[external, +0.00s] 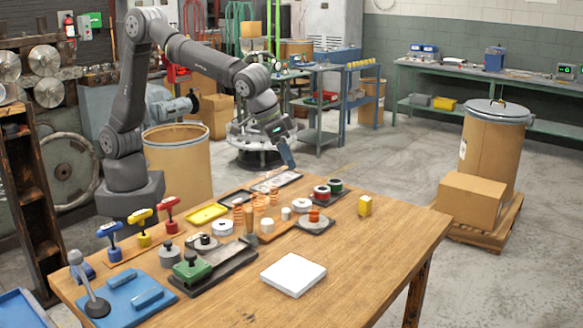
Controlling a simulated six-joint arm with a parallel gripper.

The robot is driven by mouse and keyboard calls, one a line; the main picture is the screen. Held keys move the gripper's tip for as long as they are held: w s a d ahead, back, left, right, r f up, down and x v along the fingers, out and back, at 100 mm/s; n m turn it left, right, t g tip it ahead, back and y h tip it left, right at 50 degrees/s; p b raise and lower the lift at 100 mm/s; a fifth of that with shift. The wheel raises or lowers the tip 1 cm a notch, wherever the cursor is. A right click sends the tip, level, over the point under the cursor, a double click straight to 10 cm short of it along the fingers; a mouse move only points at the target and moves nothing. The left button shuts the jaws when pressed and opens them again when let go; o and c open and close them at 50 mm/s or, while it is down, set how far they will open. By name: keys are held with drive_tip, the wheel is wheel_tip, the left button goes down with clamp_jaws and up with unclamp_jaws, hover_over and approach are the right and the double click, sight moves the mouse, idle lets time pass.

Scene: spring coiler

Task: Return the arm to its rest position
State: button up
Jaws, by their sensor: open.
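My gripper (288,158) hangs from my dark grey arm above the back edge of the wooden table (375,238). It points downward, slightly tilted, and is well clear of the tabletop. It is open, and no object shows between its fingers, though the fingers are small in this view. My arm is raised and bent, reaching from the left side across the back of the table.
On the table are coloured-handled tools (140,227), a green block fixture (192,266), copper springs (238,218), spools (321,192), a yellow block (365,205) and a white slab (293,274). A cardboard drum (180,165) stands behind. The table's right side is mostly clear.

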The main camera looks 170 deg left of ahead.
sight(311, 211)
drive_tip(key=x, duration=1.7)
drive_tip(key=shift+a+f, duration=0.1)
drive_tip(key=shift+f, duration=0.1)
drive_tip(key=shift+r, duration=0.1)
drive_tip(key=v, duration=1.8)
drive_tip(key=x, duration=1.8)
drive_tip(key=shift+s+m+t+h, duration=0.15)
drive_tip(key=shift+m+t, duration=0.5)
drive_tip(key=shift+m, duration=0.95)
drive_tip(key=shift+s+m+t+h, duration=0.1)
drive_tip(key=shift+m+t+h, duration=0.15)
drive_tip(key=shift+m+t, duration=0.9)
drive_tip(key=shift+s+a+m+t+h, duration=0.15)
drive_tip(key=shift+m+h, duration=0.35)
drive_tip(key=shift+m, duration=1.4)
drive_tip(key=shift+w+a+m+t+h, duration=0.15)
drive_tip(key=shift+m+h, duration=0.35)
drive_tip(key=shift+m, duration=1.35)
drive_tip(key=shift+v, duration=0.85)
